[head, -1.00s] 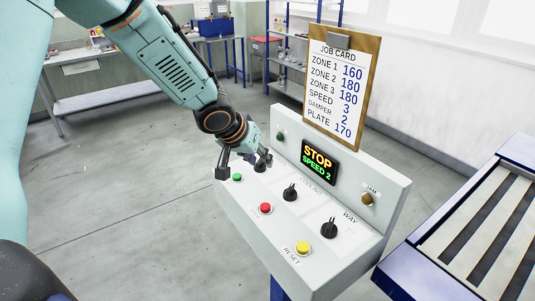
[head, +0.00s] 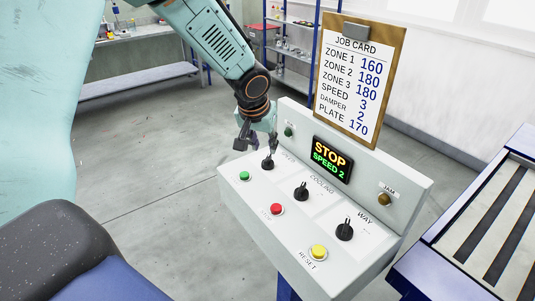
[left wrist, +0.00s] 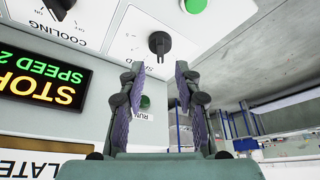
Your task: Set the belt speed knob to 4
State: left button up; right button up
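The belt speed knob (head: 267,163) is a black pointer knob at the left of the sloping panel, behind the green button. It also shows in the left wrist view (left wrist: 159,43), beside a partly hidden label. The display (head: 331,158) reads STOP and SPEED 2. My left gripper (head: 257,146) is above the knob, fingers spread, with nothing between them. In the left wrist view the open fingers (left wrist: 160,78) point toward the knob, which lies beyond their tips and looks apart from them. The exact knob setting is too small to read. My right gripper is out of view.
The panel also carries the cooling knob (head: 301,191), the way knob (head: 344,229), a green button (head: 244,175), a red button (head: 276,209) and a yellow reset button (head: 318,252). The job card (head: 359,82) stands behind and lists speed 3. A slatted conveyor (head: 490,225) is at right.

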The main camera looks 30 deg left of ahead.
aim_at(267, 158)
pick_arm(q)
jog(key=x, duration=0.6)
jog(key=shift+w+p, duration=0.1)
jog(key=shift+p, duration=0.25)
jog(key=shift+s+r, duration=0.1)
jog(key=shift+s, duration=0.15)
jog(key=shift+c, duration=0.3)
jog(key=shift+w, duration=0.25)
jog(key=c, duration=0.4)
grip_shut()
